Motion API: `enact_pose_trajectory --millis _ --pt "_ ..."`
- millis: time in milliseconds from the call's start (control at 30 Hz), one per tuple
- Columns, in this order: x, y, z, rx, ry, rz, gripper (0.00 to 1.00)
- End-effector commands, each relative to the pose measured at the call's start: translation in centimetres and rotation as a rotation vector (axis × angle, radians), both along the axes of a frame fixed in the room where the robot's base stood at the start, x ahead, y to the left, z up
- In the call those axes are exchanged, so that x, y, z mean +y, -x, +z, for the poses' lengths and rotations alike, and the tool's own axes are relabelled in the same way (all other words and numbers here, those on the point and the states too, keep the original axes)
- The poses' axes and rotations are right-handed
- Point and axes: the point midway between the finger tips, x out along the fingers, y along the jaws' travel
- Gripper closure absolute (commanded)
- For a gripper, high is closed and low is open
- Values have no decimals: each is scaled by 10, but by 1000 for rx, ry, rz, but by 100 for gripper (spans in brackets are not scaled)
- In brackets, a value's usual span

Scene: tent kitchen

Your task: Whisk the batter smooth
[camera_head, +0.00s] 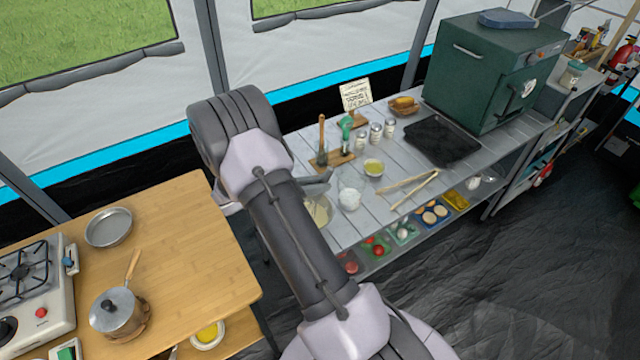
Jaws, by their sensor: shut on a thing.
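A bowl with pale batter (321,212) stands at the left end of the grey slatted table, partly hidden behind my arm. My gripper (319,184) shows only in part, just past my forearm and above the bowl. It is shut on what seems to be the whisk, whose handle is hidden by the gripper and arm. Thin lines over the batter look like whisk wires, too small to tell clearly. How smooth the batter is cannot be told.
On the grey table (402,170) stand a white jug (349,199), a small yellow-filled bowl (373,168), wooden tongs (410,187), shakers (376,132), a black tray (441,140) and a green oven (490,75). A wooden table (190,235) with a lidded pot (117,311) and stove is at left.

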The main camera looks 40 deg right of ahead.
Motion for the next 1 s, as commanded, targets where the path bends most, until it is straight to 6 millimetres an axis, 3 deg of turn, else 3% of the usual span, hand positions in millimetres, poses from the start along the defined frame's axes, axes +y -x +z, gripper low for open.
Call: enact_pose_trajectory --millis 367,1000 --pt "1 0 2 0 0 0 100" --pt "-24 6 67 0 0 -1 100"
